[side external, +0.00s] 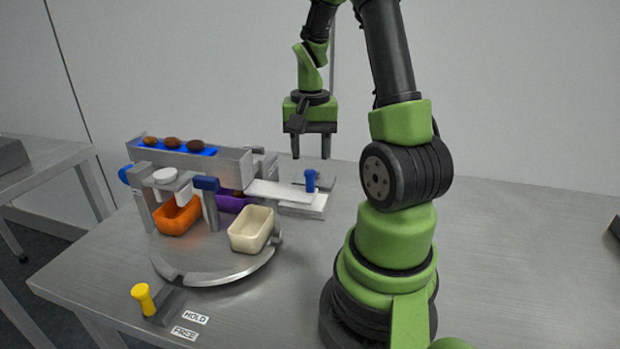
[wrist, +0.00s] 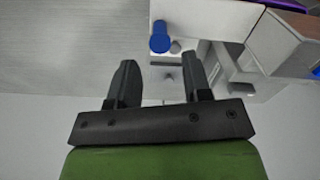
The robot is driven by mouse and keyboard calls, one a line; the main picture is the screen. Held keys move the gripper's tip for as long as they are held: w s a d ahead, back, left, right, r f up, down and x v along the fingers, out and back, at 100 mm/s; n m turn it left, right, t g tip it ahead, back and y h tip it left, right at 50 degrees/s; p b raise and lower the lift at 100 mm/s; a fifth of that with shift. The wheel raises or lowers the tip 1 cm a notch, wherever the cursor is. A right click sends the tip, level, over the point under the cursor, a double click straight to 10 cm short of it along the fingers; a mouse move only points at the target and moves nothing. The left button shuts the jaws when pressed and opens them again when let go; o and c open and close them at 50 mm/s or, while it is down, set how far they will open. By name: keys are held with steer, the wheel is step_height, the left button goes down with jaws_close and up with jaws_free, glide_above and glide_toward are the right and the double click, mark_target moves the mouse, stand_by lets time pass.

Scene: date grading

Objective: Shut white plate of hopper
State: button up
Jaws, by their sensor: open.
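The hopper (side external: 215,165) is a long grey metal trough on posts. Its white plate (side external: 270,191) sticks out at the right end, with an upright blue knob (side external: 310,180) near it. In the wrist view the white plate (wrist: 195,14) is at the top, and the blue knob (wrist: 160,38) is just beyond my fingertips. My gripper (side external: 310,156) points down above the knob, apart from it. In the wrist view my gripper (wrist: 161,66) is open with nothing between its fingers.
Several dates lie on the blue strip (side external: 205,151) on the hopper. Below, orange (side external: 178,217), purple (side external: 229,204) and cream (side external: 250,231) bins stand on a round turntable (side external: 215,273). A yellow-knobbed lever (side external: 143,298) is by HOLD and FREE labels.

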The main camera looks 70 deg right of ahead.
mark_target(310, 172)
step_height(310, 172, down, 7)
steer(key=shift+r, duration=0.1)
stand_by(0.3)
